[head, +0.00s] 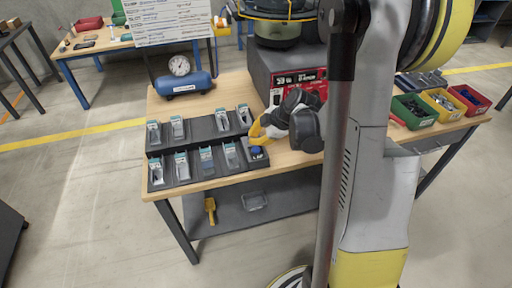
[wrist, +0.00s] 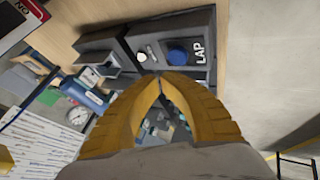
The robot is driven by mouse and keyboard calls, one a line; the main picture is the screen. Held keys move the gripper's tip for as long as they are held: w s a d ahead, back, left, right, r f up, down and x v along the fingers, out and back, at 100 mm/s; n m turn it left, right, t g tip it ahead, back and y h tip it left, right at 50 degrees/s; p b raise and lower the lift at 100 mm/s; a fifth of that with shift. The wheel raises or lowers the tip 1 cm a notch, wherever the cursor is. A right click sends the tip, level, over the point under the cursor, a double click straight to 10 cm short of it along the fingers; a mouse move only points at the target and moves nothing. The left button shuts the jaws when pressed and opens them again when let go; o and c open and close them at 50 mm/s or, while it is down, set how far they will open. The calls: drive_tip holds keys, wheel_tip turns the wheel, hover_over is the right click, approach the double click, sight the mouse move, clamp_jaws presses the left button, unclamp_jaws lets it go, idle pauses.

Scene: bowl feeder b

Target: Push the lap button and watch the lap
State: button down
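The lap button (head: 256,150) is a blue round cap on a dark box at the right end of the front row of dark trays. In the wrist view the blue button (wrist: 178,56) sits beside a white "LAP" label (wrist: 201,52). My gripper (head: 256,134) has yellow fingers and is close to the button, just behind it in the head view. In the wrist view its fingertips (wrist: 160,77) meet just below the button, with nothing seen held between them. Whether the tips touch the button box cannot be told.
Dark trays (head: 196,172) with several packets fill the bench's left front. The feeder's red control panel (head: 297,84) stands behind my gripper. A blue tank (head: 184,83) with a gauge (head: 179,65) is at back left. Colored bins (head: 440,102) are at right.

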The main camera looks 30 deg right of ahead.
sight(254, 147)
drive_tip(key=shift+r+p, duration=1.2)
drive_tip(key=shift+r, duration=0.75)
drive_tip(key=s+a+r+m+h, duration=0.1)
drive_tip(key=s+a+r+m, duration=0.55)
drive_tip(key=a+r, duration=0.3)
drive_tip(key=s+a+r+m+h, duration=0.1)
drive_tip(key=s+a+r+m, duration=0.1)
drive_tip(key=s, duration=0.4)
drive_tip(key=s+a+r+m+h, duration=0.1)
drive_tip(key=s+a+r+m, duration=0.1)
drive_tip(key=s+a+m, duration=0.2)
drive_tip(key=s+m, duration=0.1)
drive_tip(key=s, duration=0.1)
drive_tip(key=shift+s+r, duration=0.3)
drive_tip(key=shift+r, duration=0.05)
idle(2.6)
